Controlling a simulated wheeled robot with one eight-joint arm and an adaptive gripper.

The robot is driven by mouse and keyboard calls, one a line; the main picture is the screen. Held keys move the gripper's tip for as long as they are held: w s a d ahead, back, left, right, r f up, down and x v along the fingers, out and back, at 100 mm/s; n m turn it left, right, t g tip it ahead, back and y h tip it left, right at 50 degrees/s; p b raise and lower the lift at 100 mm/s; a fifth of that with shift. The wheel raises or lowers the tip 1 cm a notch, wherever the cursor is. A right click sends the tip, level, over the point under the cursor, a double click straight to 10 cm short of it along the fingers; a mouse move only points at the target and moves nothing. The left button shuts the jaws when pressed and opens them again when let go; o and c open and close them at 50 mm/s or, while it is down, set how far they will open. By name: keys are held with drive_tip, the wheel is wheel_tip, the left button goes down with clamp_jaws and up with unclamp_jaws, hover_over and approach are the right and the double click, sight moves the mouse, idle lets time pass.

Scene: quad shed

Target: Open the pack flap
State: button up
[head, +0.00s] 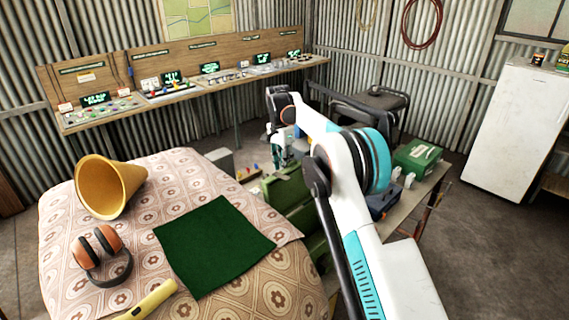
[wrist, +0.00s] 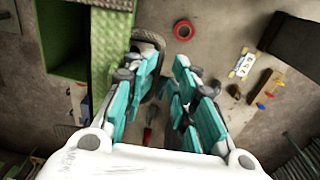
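A green pack shows beside the table in the head view (head: 286,190), partly hidden behind my arm. In the wrist view a green open-sided box shape (wrist: 60,62) lies at the upper left, with a lighter green textured strip (wrist: 108,50) along its right side. I cannot tell for sure which part is the flap. A dark loop (wrist: 148,38) shows near the left fingertip; whether they touch is unclear. My gripper (wrist: 166,72) has its teal fingers apart with a gap between them, right of the strip. In the head view my gripper (head: 280,153) is small, above the pack's far end.
A bed with a patterned cover (head: 60,215) at the left holds a yellow horn (head: 108,187), headphones (head: 100,250) and a green cloth (head: 213,245). A green case (head: 418,156) sits on the right of the worktable. Red tape (wrist: 183,30) lies beyond my gripper.

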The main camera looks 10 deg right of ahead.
drive_tip(key=shift+a+f, duration=0.25)
drive_tip(key=shift+f, duration=0.25)
drive_tip(key=shift+a+f, duration=0.25)
drive_tip(key=shift+f, duration=0.25)
wheel_tip(320, 180, up, 14)
drive_tip(key=shift+w+d, duration=0.2)
drive_tip(key=shift+w, duration=0.1)
drive_tip(key=shift+s+d, duration=0.1)
